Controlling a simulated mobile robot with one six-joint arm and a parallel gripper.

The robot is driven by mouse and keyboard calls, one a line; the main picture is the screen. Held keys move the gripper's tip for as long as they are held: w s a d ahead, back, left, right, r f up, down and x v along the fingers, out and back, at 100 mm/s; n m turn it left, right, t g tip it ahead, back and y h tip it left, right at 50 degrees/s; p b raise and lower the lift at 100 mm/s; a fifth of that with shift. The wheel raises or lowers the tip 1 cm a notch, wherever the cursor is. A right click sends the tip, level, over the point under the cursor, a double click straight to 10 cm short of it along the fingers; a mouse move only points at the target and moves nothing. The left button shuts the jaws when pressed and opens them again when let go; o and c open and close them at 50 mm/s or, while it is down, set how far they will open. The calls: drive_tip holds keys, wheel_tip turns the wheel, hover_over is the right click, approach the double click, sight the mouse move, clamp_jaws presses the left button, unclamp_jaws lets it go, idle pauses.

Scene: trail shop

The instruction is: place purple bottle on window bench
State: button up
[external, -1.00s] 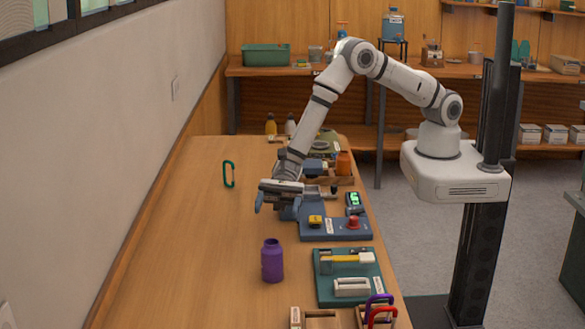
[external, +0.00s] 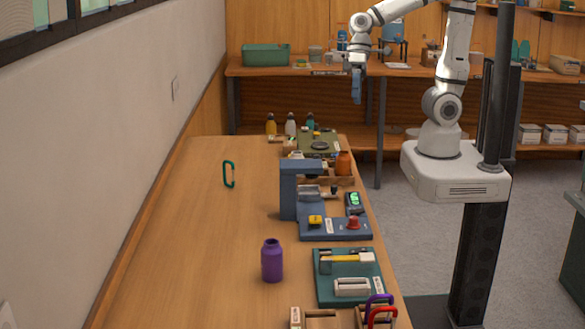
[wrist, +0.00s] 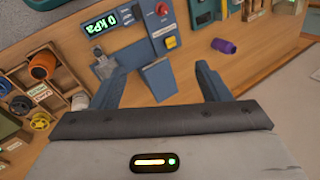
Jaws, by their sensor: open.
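The purple bottle (external: 272,261) stands upright on the wooden bench (external: 190,245) along the wall, near the front of the external view. In the wrist view the purple bottle (wrist: 223,46) shows beyond my fingers, to the upper right. My gripper (external: 356,86) is raised above the far end of the bench, well away from the bottle. It points down. In the wrist view my gripper (wrist: 162,88) has its two fingers spread with nothing between them.
A blue-grey press-like fixture (external: 289,192) with a gauge, a green tool board (external: 325,289) and carabiners (external: 382,315) line the bench's right side. Several small bottles (external: 290,125) stand at the far end. The left part is mostly clear.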

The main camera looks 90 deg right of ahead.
drive_tip(key=s+d+n+t+h, duration=0.2)
drive_tip(key=s+d+h, duration=0.2)
drive_tip(key=s+d, duration=0.3)
drive_tip(key=d, duration=0.4)
drive_tip(key=shift+d+r+n+t+h, duration=0.25)
drive_tip(key=shift+d+n+t+h, duration=0.05)
drive_tip(key=shift+d+t+h, duration=0.1)
